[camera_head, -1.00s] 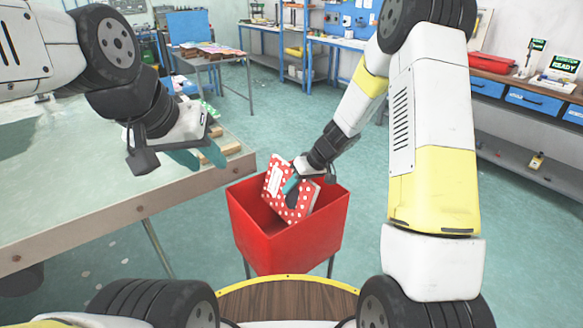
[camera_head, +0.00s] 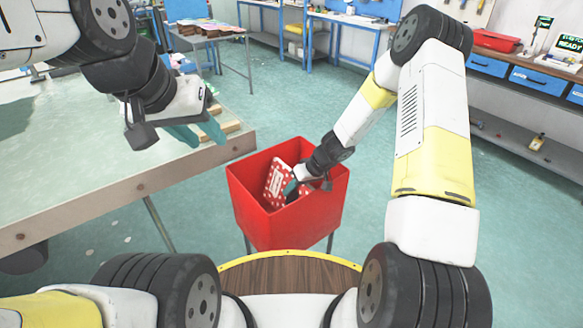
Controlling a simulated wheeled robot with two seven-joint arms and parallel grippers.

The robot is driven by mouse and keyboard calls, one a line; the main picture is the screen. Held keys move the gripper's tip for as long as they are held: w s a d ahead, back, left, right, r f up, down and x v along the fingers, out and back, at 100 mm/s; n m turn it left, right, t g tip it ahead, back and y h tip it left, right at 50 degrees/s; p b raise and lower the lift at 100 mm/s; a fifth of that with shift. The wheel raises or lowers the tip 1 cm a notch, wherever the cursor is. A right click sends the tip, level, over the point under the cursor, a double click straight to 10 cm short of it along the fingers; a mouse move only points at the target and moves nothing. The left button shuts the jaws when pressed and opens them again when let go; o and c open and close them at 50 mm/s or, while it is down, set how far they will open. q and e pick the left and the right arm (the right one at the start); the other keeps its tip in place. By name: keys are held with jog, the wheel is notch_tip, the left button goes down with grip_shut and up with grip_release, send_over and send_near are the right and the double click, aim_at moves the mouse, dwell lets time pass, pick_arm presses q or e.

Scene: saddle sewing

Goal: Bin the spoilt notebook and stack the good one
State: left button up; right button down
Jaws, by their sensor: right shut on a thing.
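A red notebook with white dots and a pale label (camera_head: 276,184) is tilted inside the red bin (camera_head: 284,230), its lower part hidden by the bin's front wall. My right gripper (camera_head: 297,188) is shut on this notebook and reaches down into the bin from the right. No second notebook shows clearly; the left arm covers part of the table.
Tan wooden pieces (camera_head: 222,133) lie at the corner of the pale green table (camera_head: 80,165) on the left. A further table with stacked pieces (camera_head: 205,29) stands behind. A workbench with blue drawers (camera_head: 535,75) runs along the right. Open floor surrounds the bin.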

jog(key=shift+f, duration=0.2)
jog(key=c, duration=1.2)
grip_release()
notch_tip(320, 180, up, 18)
dwell(1.3)
